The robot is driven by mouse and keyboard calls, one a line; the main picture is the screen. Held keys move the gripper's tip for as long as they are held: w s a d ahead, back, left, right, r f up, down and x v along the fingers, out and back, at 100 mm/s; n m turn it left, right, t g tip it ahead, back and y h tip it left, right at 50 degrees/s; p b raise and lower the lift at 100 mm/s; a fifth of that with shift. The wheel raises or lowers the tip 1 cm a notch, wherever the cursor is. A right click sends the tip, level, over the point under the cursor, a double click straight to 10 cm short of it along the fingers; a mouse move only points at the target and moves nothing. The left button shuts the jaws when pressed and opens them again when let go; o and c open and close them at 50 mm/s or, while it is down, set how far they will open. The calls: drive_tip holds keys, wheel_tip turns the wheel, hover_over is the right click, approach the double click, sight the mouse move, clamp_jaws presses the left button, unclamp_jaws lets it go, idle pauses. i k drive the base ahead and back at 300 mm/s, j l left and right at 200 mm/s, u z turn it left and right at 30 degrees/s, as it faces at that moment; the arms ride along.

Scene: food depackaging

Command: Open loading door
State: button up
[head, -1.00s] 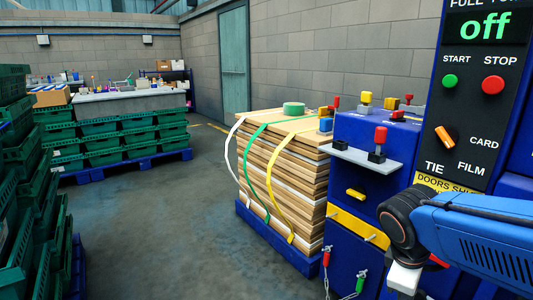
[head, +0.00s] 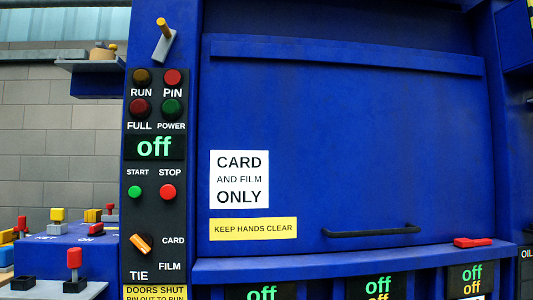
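The blue loading door (head: 400,130) fills the middle and right of the head view. It is a large flat panel and appears shut. A black bar handle (head: 372,231) runs along its lower edge, right of centre. A white "CARD AND FILM ONLY" sign (head: 239,179) and a yellow "KEEP HANDS CLEAR" label (head: 253,229) are on its lower left. A red latch-like piece (head: 473,242) sits on the ledge at the door's lower right. My gripper is not in view.
Left of the door is a black control panel (head: 154,220) reading "off", with START, STOP and a CARD/FILM/TIE knob. A lever (head: 164,40) stands above it. Displays (head: 378,287) reading "off" line the bottom. A blue unit (head: 60,265) with a red-knobbed lever is at lower left.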

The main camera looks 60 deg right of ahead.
sight(305, 145)
drive_tip(key=l+z, duration=0.15)
drive_tip(key=z, duration=2.15)
